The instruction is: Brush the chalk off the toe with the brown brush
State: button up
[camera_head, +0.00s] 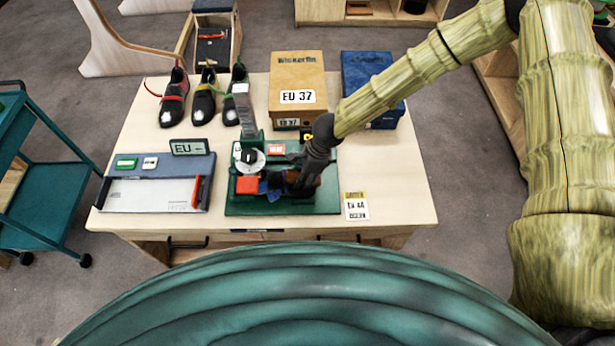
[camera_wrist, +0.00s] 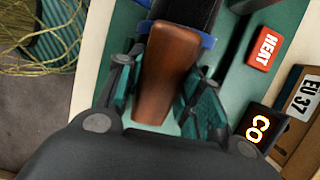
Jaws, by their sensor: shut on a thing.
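My gripper (camera_wrist: 160,82) has its two teal-padded fingers on either side of a smooth brown tapered piece (camera_wrist: 168,62), which looks like the handle of the brown brush. It is shut on it. The piece's far end meets a black part and a blue holder (camera_wrist: 207,41); its bristles are not visible. In the head view my gripper (camera_head: 303,178) is low over the right part of the green board (camera_head: 240,207), and largely hides the brush.
The board carries a white dial (camera_head: 250,161), a grey upright post (camera_head: 243,110) and red blocks. An orange box (camera_head: 297,75) and a blue box (camera_head: 366,68) stand behind. A grey-blue tray with an EU sign (camera_head: 155,193) lies left. The table's front right is mostly clear.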

jog(key=shift+a+r, duration=0.1)
jog(key=shift+a, duration=0.3)
jog(key=shift+r, duration=0.1)
jog(key=shift+v, duration=2.95)
jog(key=shift+d, duration=0.2)
jog(key=shift+v, duration=1.45)
